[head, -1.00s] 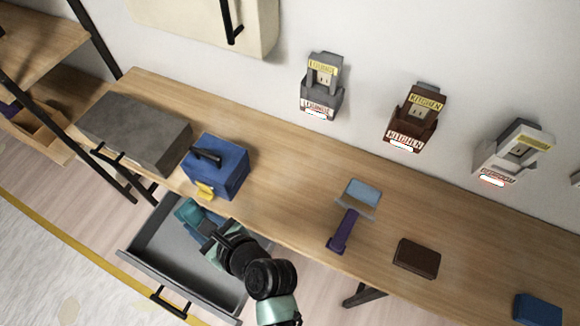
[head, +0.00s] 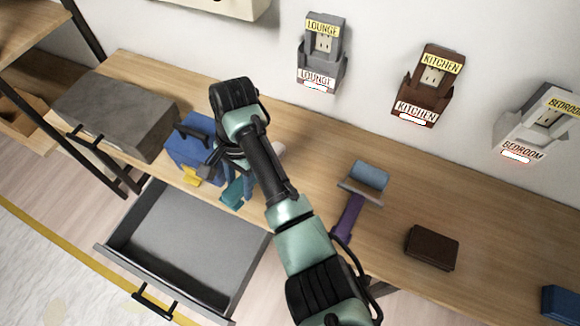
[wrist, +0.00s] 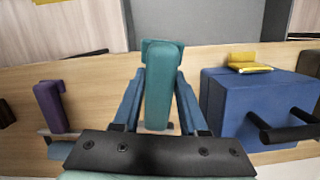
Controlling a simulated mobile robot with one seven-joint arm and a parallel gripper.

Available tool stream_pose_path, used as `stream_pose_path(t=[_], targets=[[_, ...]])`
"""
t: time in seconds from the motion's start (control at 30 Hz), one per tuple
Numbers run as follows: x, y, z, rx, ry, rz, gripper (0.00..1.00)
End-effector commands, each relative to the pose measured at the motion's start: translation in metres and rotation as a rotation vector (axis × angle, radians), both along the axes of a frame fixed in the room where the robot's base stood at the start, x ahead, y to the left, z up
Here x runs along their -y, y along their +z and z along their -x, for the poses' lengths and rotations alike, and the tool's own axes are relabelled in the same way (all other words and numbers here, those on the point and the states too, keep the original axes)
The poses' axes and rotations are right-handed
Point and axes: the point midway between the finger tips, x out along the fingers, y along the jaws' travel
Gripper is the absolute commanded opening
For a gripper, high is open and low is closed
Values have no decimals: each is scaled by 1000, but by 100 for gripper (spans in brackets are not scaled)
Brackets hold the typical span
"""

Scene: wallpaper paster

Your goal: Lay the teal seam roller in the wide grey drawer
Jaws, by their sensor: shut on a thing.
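The teal seam roller (wrist: 163,90) is between the blue fingers of my gripper (wrist: 158,100) in the wrist view, its handle toward the camera. In the head view the roller (head: 236,192) shows as a teal patch below my gripper (head: 238,182), near the front edge of the table. My arm hides part of it. My gripper is shut on it. The wide grey drawer (head: 250,262) is pulled out below the table front, and its visible floor is empty. The drawer also shows at the top of the wrist view (wrist: 220,22).
A blue box with a black handle (head: 186,150) stands close left of my gripper. A grey box (head: 115,112) is farther left. A purple-handled tool (head: 349,215) and a brown block (head: 432,248) lie to the right. Labelled holders (head: 322,60) hang on the wall.

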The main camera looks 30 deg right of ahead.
Motion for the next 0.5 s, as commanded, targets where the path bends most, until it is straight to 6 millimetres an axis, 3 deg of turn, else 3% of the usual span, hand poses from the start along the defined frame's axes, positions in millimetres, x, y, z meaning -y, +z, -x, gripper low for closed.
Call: stream_pose_path(t=[0.03, 0.1, 0.2, 0.33, 0.5], targets=[[21, -5, 5, 25, 39, 36, 0], [43, 0, 10, 52, 89, 78, 0], [66, 8, 18, 79, 130, 117, 0], [81, 16, 23, 95, 152, 142, 0], [83, 19, 23, 98, 157, 146, 0]])
